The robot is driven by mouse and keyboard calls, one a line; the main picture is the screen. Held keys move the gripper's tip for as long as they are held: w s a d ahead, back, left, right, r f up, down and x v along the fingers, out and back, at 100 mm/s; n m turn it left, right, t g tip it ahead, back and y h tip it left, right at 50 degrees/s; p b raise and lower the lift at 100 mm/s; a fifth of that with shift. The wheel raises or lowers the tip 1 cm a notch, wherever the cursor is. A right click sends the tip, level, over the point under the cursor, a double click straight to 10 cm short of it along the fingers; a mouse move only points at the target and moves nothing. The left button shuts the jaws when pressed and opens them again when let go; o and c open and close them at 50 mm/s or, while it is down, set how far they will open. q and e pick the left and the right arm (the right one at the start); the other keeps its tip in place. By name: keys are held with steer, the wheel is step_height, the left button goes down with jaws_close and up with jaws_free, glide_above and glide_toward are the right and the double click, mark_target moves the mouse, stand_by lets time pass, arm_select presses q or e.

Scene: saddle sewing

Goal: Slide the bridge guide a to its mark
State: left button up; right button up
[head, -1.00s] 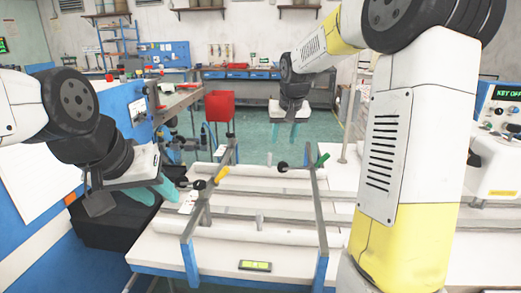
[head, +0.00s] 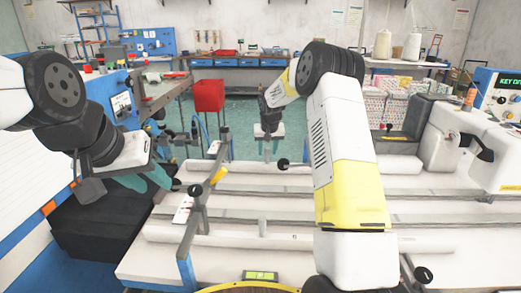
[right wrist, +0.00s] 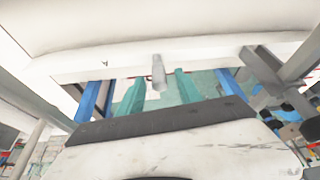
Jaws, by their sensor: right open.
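A bridge guide (head: 203,210), a grey crossbar with a yellow handle and black knobs, spans the rails on the left of the white table in the head view. A second crossbar is mostly hidden behind my right arm; I cannot tell which one is guide a. My left gripper (head: 147,180) hangs left of the yellow-handled bar, fingers apart and empty. My right gripper (head: 267,150) is open beyond the rails, pointing down, apart from both bars. In the right wrist view, a grey peg (right wrist: 158,72) shows between the open teal fingers (right wrist: 159,95), with no visible grip on it.
Long rails and white rolls (head: 215,235) run across the table. A small green-lit display (head: 261,275) sits at the front edge. A red bin (head: 208,95) stands behind. A machine with a KEY display (head: 497,95) is at the right. My right arm blocks the middle right.

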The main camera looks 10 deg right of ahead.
steer(key=shift+w+f, duration=0.2)
steer(key=shift+f, duration=0.3)
steer(key=shift+c, duration=0.4)
jaws_close()
